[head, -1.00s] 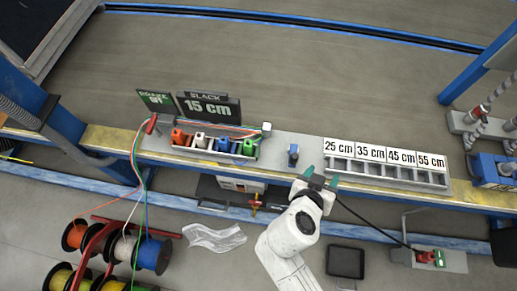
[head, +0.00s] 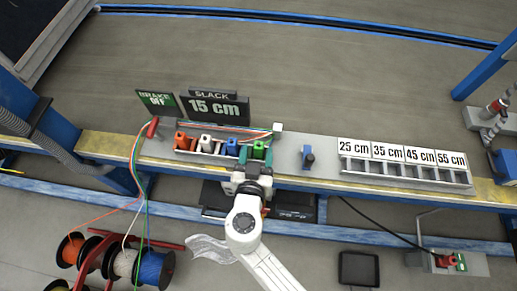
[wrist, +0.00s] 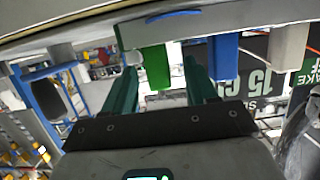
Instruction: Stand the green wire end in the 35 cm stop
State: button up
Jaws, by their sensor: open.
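The green wire end (head: 259,149) stands at the right end of the row of coloured wire ends in the holder on the bench. In the wrist view the green wire end (wrist: 156,68) shows between the two teal fingertips. My gripper (head: 255,158) is open at the holder's front edge, with a finger on either side of the green end; I cannot tell whether they touch it. The gripper also shows in the wrist view (wrist: 160,72). The 35 cm stop (head: 385,168) is in the labelled rack to the right, second from the left, and looks empty.
Blue (head: 232,147), white (head: 206,143) and orange (head: 182,140) wire ends stand left of the green one. A small blue device (head: 307,158) stands between holder and rack. A 15 cm sign (head: 215,107) rises behind the holder.

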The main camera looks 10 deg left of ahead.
aim_at(260, 143)
jog(key=x, duration=0.4)
jog(key=shift+w+d+r, duration=0.1)
jog(key=shift+w, duration=0.15)
jog(key=c, duration=1)
